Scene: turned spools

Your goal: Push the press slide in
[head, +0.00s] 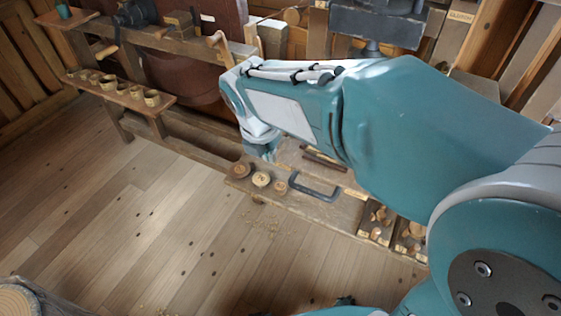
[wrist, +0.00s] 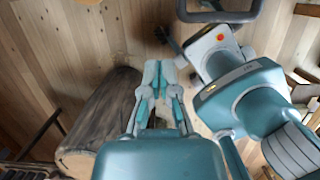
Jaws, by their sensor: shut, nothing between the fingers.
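A dark U-shaped handle (head: 316,190) sits at the front of a low wooden bench (head: 335,213), partly behind my arm; it looks like the press slide's handle. How far the slide stands out is not clear. My gripper (wrist: 159,68) is shut and empty in the wrist view, its fingertips together above the plank floor. In the head view my arm reaches left across the bench, and the fingers cannot be made out. A dark grey block on a post (head: 376,24) stands behind my arm and may be part of the press.
Small turned wooden pieces (head: 261,179) stand left of the handle. Trays of wooden parts (head: 378,222) are at its right. A shelf (head: 120,92) holds several wooden cups at left. A log (wrist: 98,118) lies left of my gripper in the wrist view. Open floor fills the head view's lower left.

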